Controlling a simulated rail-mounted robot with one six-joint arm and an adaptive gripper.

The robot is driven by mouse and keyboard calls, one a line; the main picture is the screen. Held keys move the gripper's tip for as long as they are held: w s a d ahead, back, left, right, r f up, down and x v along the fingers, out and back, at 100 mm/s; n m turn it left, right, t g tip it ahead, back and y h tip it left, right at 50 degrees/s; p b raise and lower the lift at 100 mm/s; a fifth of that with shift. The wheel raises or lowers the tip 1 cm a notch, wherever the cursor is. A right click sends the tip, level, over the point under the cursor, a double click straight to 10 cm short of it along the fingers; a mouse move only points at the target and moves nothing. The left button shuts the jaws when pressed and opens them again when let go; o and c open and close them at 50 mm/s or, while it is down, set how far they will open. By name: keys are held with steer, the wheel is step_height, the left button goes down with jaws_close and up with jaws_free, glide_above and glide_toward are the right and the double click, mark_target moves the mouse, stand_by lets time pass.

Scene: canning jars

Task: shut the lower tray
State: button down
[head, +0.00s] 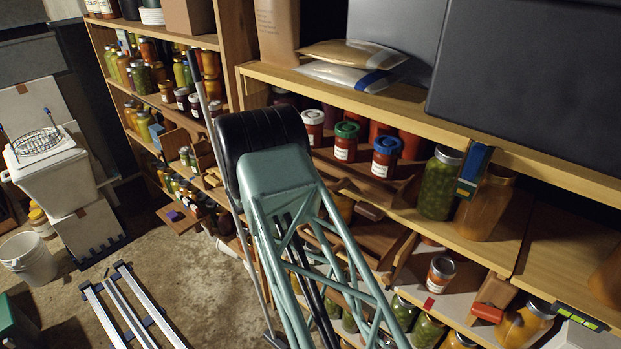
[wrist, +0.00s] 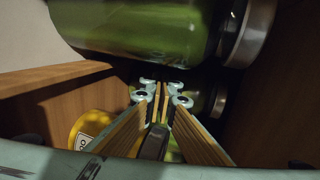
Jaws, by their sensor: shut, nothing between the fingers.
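I cannot tell for sure which is the lower tray. My gripper is hidden in the head view. In the wrist view my gripper (wrist: 163,95) has its fingertips together and holds nothing. It points in between a wooden edge (wrist: 55,78) on the left and a wooden panel (wrist: 265,105) on the right. Contact is unclear.
A large green jar (wrist: 135,28) lies across the top of the wrist view, close to the fingers. A yellow jar (wrist: 88,130) is at lower left. Jars crowd the shelves (head: 410,100). A metal rail frame (head: 125,308) lies on the otherwise fairly open floor (head: 185,270).

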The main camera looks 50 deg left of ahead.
steer(key=shift+s, duration=0.1)
steer(key=shift+s+d+f+b, duration=0.15)
steer(key=shift+s+b, duration=0.15)
steer(key=shift+s, duration=0.55)
steer(key=v, duration=1.2)
steer(key=shift+s+f, duration=0.1)
steer(key=shift+f, duration=0.05)
